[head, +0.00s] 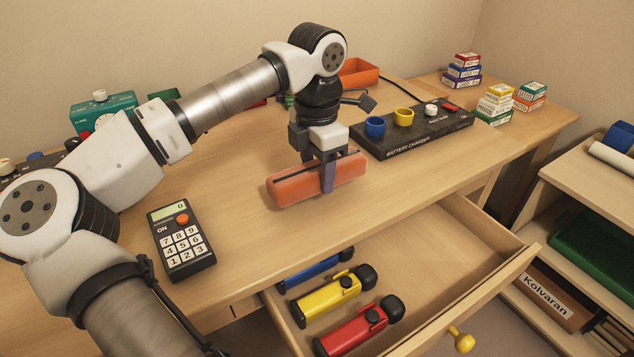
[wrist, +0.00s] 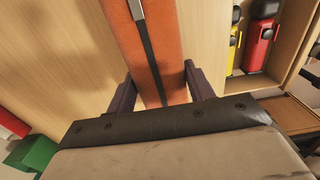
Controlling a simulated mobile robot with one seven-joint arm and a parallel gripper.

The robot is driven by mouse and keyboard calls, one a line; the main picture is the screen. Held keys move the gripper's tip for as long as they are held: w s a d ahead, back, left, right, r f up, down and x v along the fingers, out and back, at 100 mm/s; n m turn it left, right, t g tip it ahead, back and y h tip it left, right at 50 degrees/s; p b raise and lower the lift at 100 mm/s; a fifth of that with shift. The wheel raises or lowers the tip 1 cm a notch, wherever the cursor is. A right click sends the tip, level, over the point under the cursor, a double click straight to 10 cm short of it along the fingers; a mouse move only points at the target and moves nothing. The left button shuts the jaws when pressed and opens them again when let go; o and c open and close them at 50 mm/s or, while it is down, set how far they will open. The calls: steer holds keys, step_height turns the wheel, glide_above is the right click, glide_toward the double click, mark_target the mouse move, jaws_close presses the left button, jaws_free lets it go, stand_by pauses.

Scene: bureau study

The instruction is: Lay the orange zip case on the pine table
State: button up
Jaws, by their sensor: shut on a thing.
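The orange zip case (head: 290,188) is a long soft-edged block with a dark zip along its top. My gripper (head: 328,178) points down and is shut across its middle, one finger on each long side. In the wrist view the case (wrist: 130,45) runs between the two fingers of my gripper (wrist: 160,90). The pale wooden table (head: 245,230) lies under the case, near its front edge. The case looks low over the tabletop; I cannot tell whether it touches.
An open drawer (head: 440,250) below the front edge holds yellow (head: 330,293) and red (head: 358,327) tools. A calculator (head: 181,240) lies left of the case. A black battery charger (head: 430,137) lies to the right. An orange tray (head: 358,73) stands behind.

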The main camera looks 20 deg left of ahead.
mark_target(317, 183)
steer(key=shift+f, duration=1.6)
steer(key=shift+f, duration=0.1)
steer(key=shift+f+b, duration=0.15)
steer(key=shift+b, duration=0.15)
steer(key=o, duration=1)
steer(key=shift+r, duration=0.2)
step_height(317, 183, up, 12)
steer(key=shift+r+p, duration=0.1)
steer(key=shift+p, duration=0.75)
